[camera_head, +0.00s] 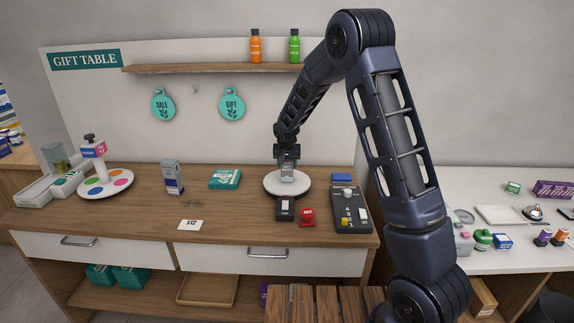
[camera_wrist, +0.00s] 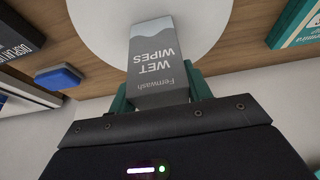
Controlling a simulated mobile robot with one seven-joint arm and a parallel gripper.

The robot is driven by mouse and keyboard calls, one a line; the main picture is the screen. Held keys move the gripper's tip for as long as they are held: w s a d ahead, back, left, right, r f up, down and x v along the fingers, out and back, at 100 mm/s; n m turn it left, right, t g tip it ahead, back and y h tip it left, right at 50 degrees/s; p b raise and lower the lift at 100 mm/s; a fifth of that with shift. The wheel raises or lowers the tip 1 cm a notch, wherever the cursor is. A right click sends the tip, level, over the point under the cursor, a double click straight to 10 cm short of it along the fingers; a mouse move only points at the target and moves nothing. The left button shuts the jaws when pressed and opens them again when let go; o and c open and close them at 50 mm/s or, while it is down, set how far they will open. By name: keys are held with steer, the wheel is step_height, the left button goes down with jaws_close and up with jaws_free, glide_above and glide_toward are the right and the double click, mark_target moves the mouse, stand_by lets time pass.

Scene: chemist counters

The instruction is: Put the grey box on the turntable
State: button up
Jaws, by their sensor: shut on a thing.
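The grey box, marked "Wet Wipes" (camera_wrist: 152,48), is between the two teal fingers of my gripper (camera_wrist: 160,92), which is shut on it. In the head view the box (camera_head: 287,174) is over the white round turntable (camera_head: 271,187), with my gripper (camera_head: 287,160) above it. The turntable's white disc (camera_wrist: 92,22) also lies beyond the box in the wrist view. I cannot tell whether the box's base touches the disc.
A blue-grey carton (camera_head: 173,178) and a teal box (camera_head: 225,179) stand left of the turntable. A small dark device (camera_head: 285,209), a red item (camera_head: 307,217) and a dark keypad unit (camera_head: 350,212) are in front and right. A shelf (camera_head: 205,68) with two bottles hangs behind.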

steer(key=shift+f, duration=0.1)
steer(key=o, duration=1)
steer(key=shift+o, duration=0.2)
steer(key=v, duration=1.2)
steer(key=s+d+r, duration=0.6)
steer(key=s+d, duration=0.1)
steer(key=d, duration=0.3)
steer(key=s+d+r, duration=0.7)
steer(key=d, duration=0.4)
steer(key=s+d, duration=0.5)
steer(key=s, duration=0.6)
steer(key=s+d, duration=0.6)
steer(key=s, duration=0.6)
steer(key=shift+s, duration=0.3)
